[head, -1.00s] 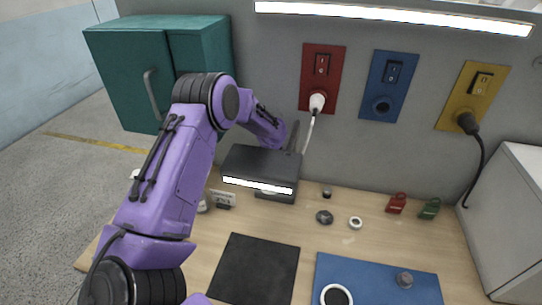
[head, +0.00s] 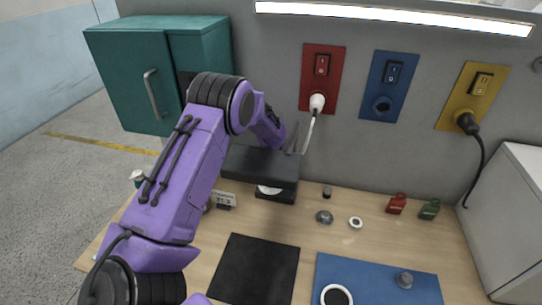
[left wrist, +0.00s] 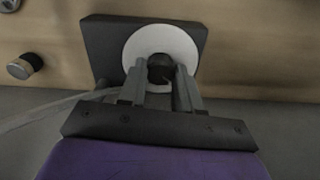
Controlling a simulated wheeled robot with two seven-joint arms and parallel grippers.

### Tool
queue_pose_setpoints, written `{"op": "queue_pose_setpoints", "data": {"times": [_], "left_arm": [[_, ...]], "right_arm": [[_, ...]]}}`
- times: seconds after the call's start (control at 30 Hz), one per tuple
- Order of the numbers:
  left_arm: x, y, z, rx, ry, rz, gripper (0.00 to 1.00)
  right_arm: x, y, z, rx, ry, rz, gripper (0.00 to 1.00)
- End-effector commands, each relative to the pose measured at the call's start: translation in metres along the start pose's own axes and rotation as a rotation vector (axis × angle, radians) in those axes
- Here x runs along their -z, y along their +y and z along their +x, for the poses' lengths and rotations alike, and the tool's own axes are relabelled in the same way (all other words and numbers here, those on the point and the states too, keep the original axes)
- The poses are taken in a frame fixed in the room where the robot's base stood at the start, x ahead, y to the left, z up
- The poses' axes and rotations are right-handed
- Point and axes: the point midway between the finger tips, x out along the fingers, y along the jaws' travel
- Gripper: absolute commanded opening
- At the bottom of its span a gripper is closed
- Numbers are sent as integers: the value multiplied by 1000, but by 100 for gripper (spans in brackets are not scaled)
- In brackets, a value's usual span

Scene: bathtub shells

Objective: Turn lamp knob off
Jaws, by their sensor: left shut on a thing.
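The black desk lamp (head: 262,164) stands at the back of the table, and its front light strip is dark. Below its head, part of a white disc (head: 270,190) shows above the black base (head: 276,197). In the left wrist view, the disc (left wrist: 133,50) lies on the base (left wrist: 98,42) with the dark round knob (left wrist: 160,64) at its middle. My left gripper (left wrist: 161,78) has its fingers on both sides of the knob, shut on it. In the head view, my left arm reaches behind the lamp, which hides the fingertips. My right gripper is out of view.
Red (head: 334,75), blue (head: 374,85) and yellow (head: 455,95) switch plates are on the wall. A teal cabinet (head: 125,75) is at left. Small parts lie right of the lamp. A black mat (head: 255,270) in front is bare; a blue mat (head: 380,270) holds parts.

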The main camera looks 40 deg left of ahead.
Motion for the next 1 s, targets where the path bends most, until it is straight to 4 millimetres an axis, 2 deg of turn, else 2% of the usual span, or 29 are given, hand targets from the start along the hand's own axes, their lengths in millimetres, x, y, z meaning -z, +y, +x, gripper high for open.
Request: {"op": "queue_pose_setpoints", "data": {"times": [0.63,0.67,0.7,0.73,1.0], "left_arm": [[1,0,-1,0,2,-48,3],[1,0,-1,0,2,-48,40],[1,0,-1,0,2,-48,53],[0,0,-1,0,2,-48,59],[0,0,-1,0,1,-47,59]], "right_arm": [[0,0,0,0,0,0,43],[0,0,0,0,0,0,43],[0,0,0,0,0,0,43],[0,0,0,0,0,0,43],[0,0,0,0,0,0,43]]}}
